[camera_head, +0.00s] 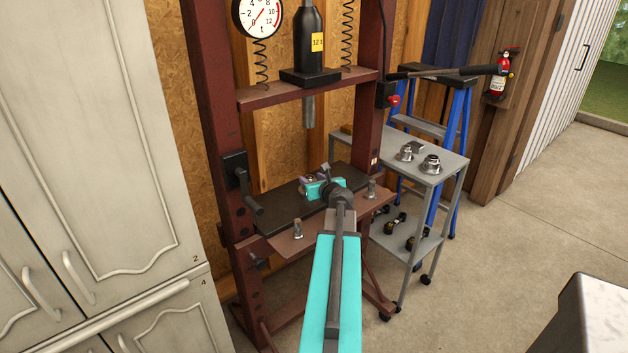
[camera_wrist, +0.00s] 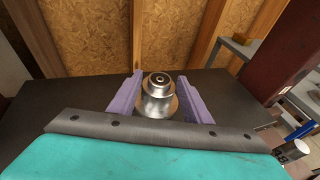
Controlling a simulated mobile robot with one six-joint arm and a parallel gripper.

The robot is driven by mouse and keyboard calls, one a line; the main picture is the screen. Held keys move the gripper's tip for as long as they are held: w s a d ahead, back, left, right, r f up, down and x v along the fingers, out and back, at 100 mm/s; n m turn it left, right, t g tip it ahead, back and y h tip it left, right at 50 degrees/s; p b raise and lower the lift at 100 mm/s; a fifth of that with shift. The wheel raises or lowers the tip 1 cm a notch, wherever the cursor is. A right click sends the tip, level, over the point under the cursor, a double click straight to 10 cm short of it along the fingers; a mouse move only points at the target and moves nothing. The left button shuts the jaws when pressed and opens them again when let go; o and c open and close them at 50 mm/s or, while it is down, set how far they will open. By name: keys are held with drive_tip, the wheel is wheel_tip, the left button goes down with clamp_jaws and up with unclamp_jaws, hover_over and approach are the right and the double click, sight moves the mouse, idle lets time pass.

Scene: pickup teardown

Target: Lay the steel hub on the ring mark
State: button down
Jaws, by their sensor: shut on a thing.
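My gripper (camera_wrist: 158,103) is shut on the steel hub (camera_wrist: 158,88), with a purple finger on each side of it. The hub is a shiny stepped cylinder with a hole in its top, and it stands upright over the dark press plate (camera_wrist: 75,88). A coppery rim shows around its lower part; I cannot tell whether this is the ring mark or part of the hub. In the head view my gripper (camera_head: 324,181) is over the same dark plate (camera_head: 272,210), below the press ram, and mostly hides the hub. Contact with the plate is not clear.
The red press frame (camera_head: 220,130) stands on both sides, with its ram (camera_head: 308,110) above. Upright bolts (camera_head: 298,229) stand on the bed's front ledge. A grey trolley (camera_head: 450,166) at the right carries other metal hubs (camera_head: 430,163). A blue ladder (camera_head: 460,105) stands behind it.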

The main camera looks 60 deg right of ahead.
drive_tip(key=shift+f, duration=0.1)
idle(0.3)
drive_tip(key=c, duration=0.9)
unclamp_jaws()
drive_tip(key=shift+c, duration=0.2)
drive_tip(key=p+v, duration=0.1)
drive_tip(key=v, duration=0.8)
drive_tip(key=shift+s+a+r, duration=0.15)
drive_tip(key=shift+s+r, duration=0.05)
drive_tip(key=shift+r, duration=0.05)
drive_tip(key=p, duration=0.3)
drive_tip(key=s+p, duration=0.1)
drive_tip(key=p, duration=0.3)
drive_tip(key=shift+s+a+r, duration=0.2)
drive_tip(key=shift+a, duration=0.05)
drive_tip(key=shift+s+a+f+p, duration=0.1)
drive_tip(key=shift+s+p, duration=0.1)
drive_tip(key=shift+p, duration=0.55)
drive_tip(key=shift+w, duration=0.15)
